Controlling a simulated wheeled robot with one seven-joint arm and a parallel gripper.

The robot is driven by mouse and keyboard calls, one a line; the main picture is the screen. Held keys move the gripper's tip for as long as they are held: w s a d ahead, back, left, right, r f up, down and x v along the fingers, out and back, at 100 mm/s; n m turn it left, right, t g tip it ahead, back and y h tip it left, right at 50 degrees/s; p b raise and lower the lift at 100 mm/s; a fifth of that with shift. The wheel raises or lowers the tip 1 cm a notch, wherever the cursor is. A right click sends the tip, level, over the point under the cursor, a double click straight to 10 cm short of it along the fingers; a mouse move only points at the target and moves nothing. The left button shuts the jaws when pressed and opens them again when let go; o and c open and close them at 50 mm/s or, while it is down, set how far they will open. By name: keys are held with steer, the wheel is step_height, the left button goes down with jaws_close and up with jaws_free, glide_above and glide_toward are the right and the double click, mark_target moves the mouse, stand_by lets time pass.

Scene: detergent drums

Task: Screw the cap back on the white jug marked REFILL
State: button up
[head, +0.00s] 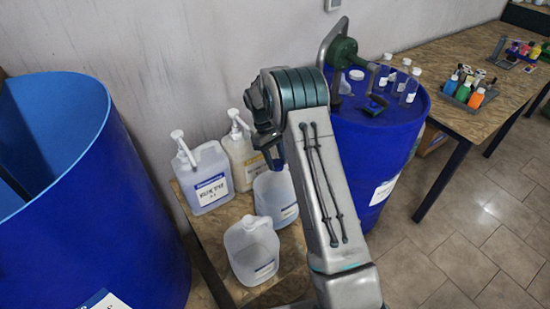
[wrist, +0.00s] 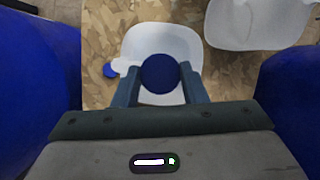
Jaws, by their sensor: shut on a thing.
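My gripper (head: 275,158) is above the wooden platform, largely hidden by my own arm in the head view. In the wrist view its fingers (wrist: 160,85) are shut on a round dark blue cap (wrist: 160,72). A white jug (wrist: 155,37) lies under the cap, which hides its neck; whether they touch, I cannot tell. In the head view a pale jug (head: 277,200) stands just below the gripper, partly hidden by my arm. Another pale jug (head: 250,255) stands in front of it. The label writing is too small to read, so I cannot tell which is marked REFILL.
Two pump bottles (head: 208,180) (head: 241,158) stand behind on the wooden platform (head: 205,245). A large open blue drum (head: 90,200) is at left. A closed blue drum (head: 375,145) with a pump and small bottles is at right. A small blue patch (wrist: 110,71) shows beside the jug.

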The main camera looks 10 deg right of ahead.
steer(key=shift+s+f+m, duration=0.1)
steer(key=shift+f+m, duration=0.05)
steer(key=shift+m, duration=0.35)
steer(key=m+y, duration=0.1)
steer(key=m, duration=0.3)
steer(key=shift+d+g+y, duration=0.2)
steer(key=shift+g+y, duration=0.2)
steer(key=o, duration=1.5)
steer(key=shift+a, duration=0.1)
steer(key=shift+r, duration=0.2)
steer(key=shift+r+p, duration=2.3)
steer(key=shift+r, duration=1.6)
